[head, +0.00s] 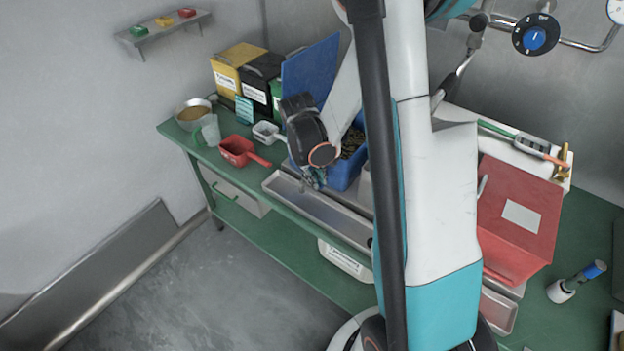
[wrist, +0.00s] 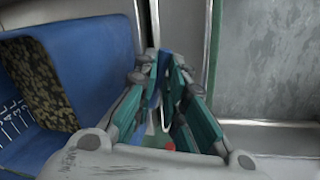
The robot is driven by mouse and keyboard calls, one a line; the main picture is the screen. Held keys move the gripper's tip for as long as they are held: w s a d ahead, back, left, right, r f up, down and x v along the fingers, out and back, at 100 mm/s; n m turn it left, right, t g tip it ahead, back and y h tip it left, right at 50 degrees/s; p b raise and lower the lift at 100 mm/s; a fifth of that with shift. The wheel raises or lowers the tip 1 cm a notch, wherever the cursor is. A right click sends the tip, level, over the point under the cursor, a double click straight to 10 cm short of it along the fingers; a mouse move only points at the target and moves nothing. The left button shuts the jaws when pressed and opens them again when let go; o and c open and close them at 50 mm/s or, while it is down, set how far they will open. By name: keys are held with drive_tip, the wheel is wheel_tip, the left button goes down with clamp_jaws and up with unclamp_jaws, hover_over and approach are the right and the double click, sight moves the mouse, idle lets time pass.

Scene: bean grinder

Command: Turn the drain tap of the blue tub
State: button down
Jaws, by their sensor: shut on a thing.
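The blue tub (head: 343,174) stands on the green bench, with dark beans inside and its blue lid (head: 310,71) raised behind. In the wrist view the tub (wrist: 95,55) fills the left side, with beans and white scale marks visible. My gripper (head: 313,181) points down at the tub's front side, above the metal tray. In the wrist view my gripper (wrist: 165,62) has its teal fingers close together around a small piece at the tub's front. I take this piece to be the drain tap; the fingers hide most of it, and its turn angle cannot be seen.
A long metal tray (head: 320,214) lies along the bench front below my gripper. A red scoop (head: 239,151), a white scoop (head: 264,132) and a clear jug (head: 210,130) stand left. A red bin (head: 519,215) stands right, beyond my arm.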

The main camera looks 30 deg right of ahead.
drive_tip(key=shift+d+n+t+b, duration=0.2)
drive_tip(key=shift+d+n+b, duration=0.15)
drive_tip(key=shift+n, duration=0.55)
drive_tip(key=shift+d+n+t+b, duration=0.2)
drive_tip(key=shift+d+n, duration=0.25)
drive_tip(key=shift+n, duration=0.45)
drive_tip(key=shift+w, duration=0.1)
drive_tip(key=c, duration=1.7)
unclamp_jaws()
drive_tip(key=shift+o, duration=0.2)
drive_tip(key=shift+r, duration=0.1)
drive_tip(key=v, duration=1.1)
drive_tip(key=shift+r, duration=0.4)
drive_tip(key=s+a+r+m+t+y, duration=0.1)
drive_tip(key=s+a+r+m+t, duration=0.1)
drive_tip(key=s+a, duration=0.4)
drive_tip(key=s+a+r+m+t+y, duration=0.1)
drive_tip(key=s+a+r+t, duration=0.3)
drive_tip(key=a, duration=0.5)
drive_tip(key=s+r+m, duration=0.1)
drive_tip(key=s+r, duration=0.1)
drive_tip(key=s, duration=0.1)
drive_tip(key=shift+s+a+r+b, duration=0.15)
drive_tip(key=shift+s+r+b, duration=0.1)
drive_tip(key=shift+r+b, duration=0.1)
